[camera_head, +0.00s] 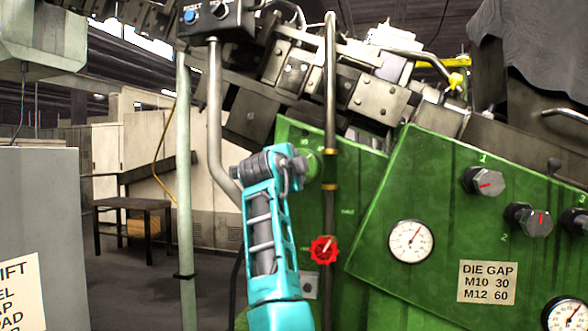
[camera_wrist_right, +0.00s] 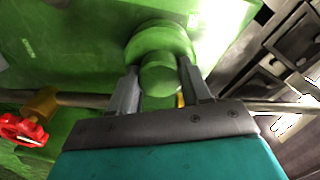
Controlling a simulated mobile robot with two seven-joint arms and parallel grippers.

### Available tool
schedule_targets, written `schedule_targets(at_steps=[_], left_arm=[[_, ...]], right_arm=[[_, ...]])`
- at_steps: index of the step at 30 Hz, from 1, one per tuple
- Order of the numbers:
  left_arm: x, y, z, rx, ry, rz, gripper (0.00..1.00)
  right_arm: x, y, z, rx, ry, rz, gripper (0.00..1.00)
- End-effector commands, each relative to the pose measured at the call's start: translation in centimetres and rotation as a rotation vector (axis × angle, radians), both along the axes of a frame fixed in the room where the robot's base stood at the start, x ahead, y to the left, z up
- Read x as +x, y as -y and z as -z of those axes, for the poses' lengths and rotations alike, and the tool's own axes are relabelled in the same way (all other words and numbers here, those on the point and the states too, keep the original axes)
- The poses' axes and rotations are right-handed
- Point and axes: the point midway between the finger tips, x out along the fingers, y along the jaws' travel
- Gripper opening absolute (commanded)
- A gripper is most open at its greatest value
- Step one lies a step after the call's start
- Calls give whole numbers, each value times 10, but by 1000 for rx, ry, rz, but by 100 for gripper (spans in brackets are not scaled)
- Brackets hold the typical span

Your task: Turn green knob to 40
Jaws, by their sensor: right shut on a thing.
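The green knob (camera_head: 313,163) is a round knob on the green machine panel, just left of the vertical pipe in the head view. In the right wrist view, the green knob (camera_wrist_right: 158,73) has a wide round base and a smaller cylinder in front. My right gripper (camera_wrist_right: 160,82) has its fingers on either side of that cylinder and is shut on it. In the head view, my right gripper (camera_head: 294,166) reaches the knob from the left and hides part of it. The knob's setting cannot be read. My left gripper is not in view.
A red valve handle (camera_head: 323,249) sits below the knob, beside the vertical pipe (camera_head: 330,90). A green panel with a gauge (camera_head: 410,241), grey knobs (camera_head: 484,181) and a DIE GAP label (camera_head: 487,283) stands to the right. A pale post (camera_head: 184,150) stands left of my arm.

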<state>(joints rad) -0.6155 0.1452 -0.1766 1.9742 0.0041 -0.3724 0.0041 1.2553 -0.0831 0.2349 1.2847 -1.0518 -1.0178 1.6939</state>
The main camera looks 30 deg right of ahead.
Motion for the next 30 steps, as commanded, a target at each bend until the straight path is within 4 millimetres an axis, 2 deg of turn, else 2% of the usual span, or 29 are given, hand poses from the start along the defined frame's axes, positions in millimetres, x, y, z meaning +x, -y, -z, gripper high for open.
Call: schedule_targets(at_steps=[3,4,11,22,26,30], left_arm=[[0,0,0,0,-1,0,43],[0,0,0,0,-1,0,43],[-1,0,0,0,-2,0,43],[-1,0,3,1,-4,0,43],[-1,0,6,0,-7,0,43],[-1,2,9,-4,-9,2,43]], right_arm=[[-3,3,-4,-4,8,8,17],[-3,3,-4,-4,8,8,49],[-2,2,-2,-2,5,6,71],[-5,-5,0,-2,1,1,73],[-16,-19,1,-1,2,0,73],[-36,-42,2,2,4,-1,73]])
